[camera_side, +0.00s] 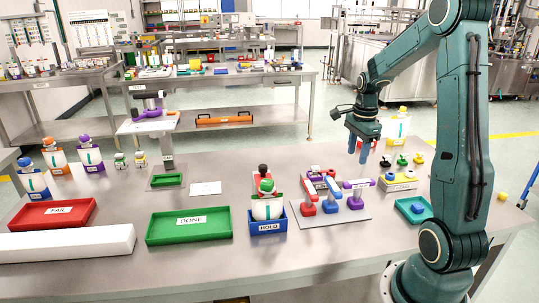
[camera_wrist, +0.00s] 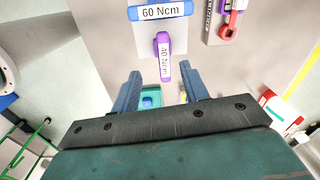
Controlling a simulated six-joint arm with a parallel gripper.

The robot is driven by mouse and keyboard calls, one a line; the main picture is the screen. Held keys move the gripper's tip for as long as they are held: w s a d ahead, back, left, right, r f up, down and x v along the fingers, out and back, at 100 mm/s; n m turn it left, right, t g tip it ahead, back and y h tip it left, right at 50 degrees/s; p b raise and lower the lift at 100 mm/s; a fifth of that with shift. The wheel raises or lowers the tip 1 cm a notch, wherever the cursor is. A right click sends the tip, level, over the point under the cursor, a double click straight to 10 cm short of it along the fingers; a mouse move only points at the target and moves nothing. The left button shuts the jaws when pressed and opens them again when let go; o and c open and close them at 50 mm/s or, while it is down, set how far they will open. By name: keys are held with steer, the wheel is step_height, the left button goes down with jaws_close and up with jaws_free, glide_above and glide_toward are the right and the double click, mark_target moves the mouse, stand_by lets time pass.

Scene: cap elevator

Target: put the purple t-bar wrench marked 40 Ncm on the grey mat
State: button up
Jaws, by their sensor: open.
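The purple t-bar wrench (camera_side: 355,202) stands at the right end of the grey mat (camera_side: 338,219), beside a blue and a red t-bar wrench. In the wrist view the purple wrench (camera_wrist: 163,46) shows its 40 Ncm label, and the grey mat (camera_wrist: 146,40) lies under it. My gripper (camera_side: 358,156) is open and empty, pointing down above and behind the wrench, apart from it. In the wrist view my gripper (camera_wrist: 158,74) has its two fingers spread, with the purple wrench just beyond the fingertips. The wrench's lower end is hidden in the wrist view.
The blue wrench (camera_side: 331,200), marked 60 Ncm in the wrist view, and the red wrench (camera_side: 308,203) stand close on the left. A teal tray (camera_side: 402,207) with a blue piece is on the right. The blue HOLD bin (camera_side: 268,227) and green DONE tray (camera_side: 190,228) are left.

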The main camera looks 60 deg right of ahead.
steer(key=a+r+n+t, duration=0.1)
steer(key=a+r+n, duration=0.45)
steer(key=a, duration=0.35)
steer(key=a+r+n+t, duration=0.2)
steer(key=a+r+n, duration=0.2)
steer(key=a+n, duration=0.35)
steer(key=s+a+r+n+t, duration=0.2)
steer(key=s+a+n, duration=0.6)
steer(key=a+n, duration=0.4)
steer(key=shift+s+a+r, duration=0.2)
steer(key=shift+s+a, duration=0.2)
steer(key=shift+a, duration=0.25)
